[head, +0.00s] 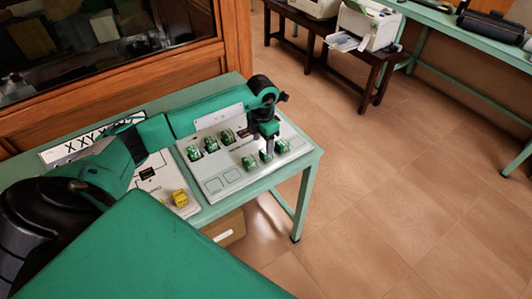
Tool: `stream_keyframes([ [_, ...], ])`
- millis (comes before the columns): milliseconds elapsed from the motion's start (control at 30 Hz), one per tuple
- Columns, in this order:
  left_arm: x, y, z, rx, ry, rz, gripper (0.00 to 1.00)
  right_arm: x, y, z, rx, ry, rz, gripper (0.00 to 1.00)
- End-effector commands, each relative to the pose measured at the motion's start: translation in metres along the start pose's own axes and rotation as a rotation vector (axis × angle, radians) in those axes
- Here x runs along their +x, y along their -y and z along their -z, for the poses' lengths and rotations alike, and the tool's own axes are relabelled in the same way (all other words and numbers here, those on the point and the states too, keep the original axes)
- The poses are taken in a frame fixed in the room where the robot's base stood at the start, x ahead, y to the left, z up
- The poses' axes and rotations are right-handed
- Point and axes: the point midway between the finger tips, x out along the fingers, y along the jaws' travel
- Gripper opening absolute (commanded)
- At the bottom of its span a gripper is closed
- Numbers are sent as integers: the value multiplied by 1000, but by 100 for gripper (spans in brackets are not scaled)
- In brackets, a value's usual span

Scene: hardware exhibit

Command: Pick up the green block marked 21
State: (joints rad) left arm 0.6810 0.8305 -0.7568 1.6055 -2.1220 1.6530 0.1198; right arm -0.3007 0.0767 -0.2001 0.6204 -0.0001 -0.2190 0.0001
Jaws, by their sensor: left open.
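Several small green blocks stand on a white board (222,178) on the green table. One row has green blocks at the left (194,153), at the middle (211,144) and at the right (228,137). A nearer row has green blocks at the left (249,162), at the middle (266,155) and at the right (282,146). The markings are too small to read, so I cannot tell which is 21. My left gripper (268,147) points down over the nearer row, close to its middle and right blocks, open. It partly hides the board. My right gripper is not in view.
A yellow block (180,197) sits on another white board left of the green blocks. A wooden-framed glass cabinet (120,60) stands behind the table (300,170). A cardboard box (228,228) is under it. Open tiled floor lies to the right; printers stand on a far bench.

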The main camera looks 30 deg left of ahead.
Motion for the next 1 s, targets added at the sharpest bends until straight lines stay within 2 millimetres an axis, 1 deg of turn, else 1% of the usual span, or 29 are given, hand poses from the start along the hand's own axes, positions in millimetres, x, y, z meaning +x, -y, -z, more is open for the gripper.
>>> stream_keyframes([
  [133,18,7,-6,0,-4,4,58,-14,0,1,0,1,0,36],
  [300,41,7,-7,-2,0,2,58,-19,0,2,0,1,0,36],
  [400,47,7,-7,-2,2,1,58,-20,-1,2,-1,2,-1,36],
  [600,48,7,-8,-2,2,0,58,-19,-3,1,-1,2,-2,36],
  [667,48,7,-8,-2,2,0,48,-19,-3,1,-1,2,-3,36],
  [700,48,7,-8,-1,2,0,40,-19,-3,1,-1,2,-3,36],
  [767,48,7,-8,-1,2,0,29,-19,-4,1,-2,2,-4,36],
  [800,48,7,-8,-1,2,0,21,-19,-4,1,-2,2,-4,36],
  [867,48,7,-8,-1,2,0,10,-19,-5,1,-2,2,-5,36],
  [1000,47,7,-8,-2,3,0,10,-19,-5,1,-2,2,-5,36],
])
